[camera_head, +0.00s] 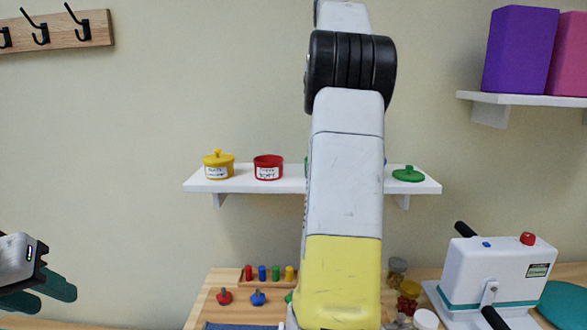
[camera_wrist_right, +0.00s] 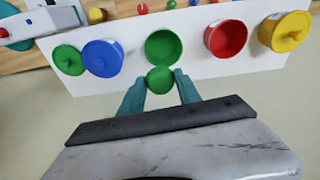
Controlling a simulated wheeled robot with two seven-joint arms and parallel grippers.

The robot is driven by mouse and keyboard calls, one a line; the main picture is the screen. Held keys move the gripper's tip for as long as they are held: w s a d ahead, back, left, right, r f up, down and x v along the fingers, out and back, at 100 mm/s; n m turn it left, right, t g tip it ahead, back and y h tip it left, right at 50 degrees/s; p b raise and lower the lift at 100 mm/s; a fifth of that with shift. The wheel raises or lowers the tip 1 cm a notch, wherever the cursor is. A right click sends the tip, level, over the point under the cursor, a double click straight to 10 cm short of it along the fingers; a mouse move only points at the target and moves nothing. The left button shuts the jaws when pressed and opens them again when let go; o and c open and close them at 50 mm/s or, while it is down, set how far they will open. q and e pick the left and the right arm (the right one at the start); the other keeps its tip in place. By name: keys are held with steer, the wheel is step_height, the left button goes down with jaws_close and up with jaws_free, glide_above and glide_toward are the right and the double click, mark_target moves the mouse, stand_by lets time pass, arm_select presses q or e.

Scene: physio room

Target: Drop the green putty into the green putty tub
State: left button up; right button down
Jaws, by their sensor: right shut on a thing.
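In the right wrist view my right gripper (camera_wrist_right: 160,78) has its teal fingers shut on a round green putty (camera_wrist_right: 159,81). The open green putty tub (camera_wrist_right: 163,48) is on the white shelf, just beyond the putty in that view. The putty overlaps the tub's near edge in the picture; its height above the tub is unclear. In the head view my right arm hides the putty, the right gripper and nearly all of the green tub. A green lid (camera_head: 408,175) lies on the shelf's right end. My left gripper (camera_head: 58,298) is at the lower left, empty, fingers apart.
On the shelf (camera_head: 325,185) are an open red tub (camera_head: 268,168), a lidded yellow tub (camera_head: 218,167) and a blue tub (camera_wrist_right: 102,57). A table below holds pegs, small jars and a white device (camera_head: 497,270). Purple and pink blocks stand on a shelf at upper right.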

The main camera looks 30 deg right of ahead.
steer(key=shift+f, duration=1.6)
steer(key=c, duration=0.8)
jaws_free()
steer(key=shift+a, duration=0.1)
steer(key=shift+o, duration=0.2)
steer(key=r, duration=0.6)
steer(key=shift+s+a+r, duration=0.1)
steer(key=shift+s+r, duration=0.25)
steer(key=shift+s+a+r, duration=0.1)
steer(key=shift+r, duration=0.45)
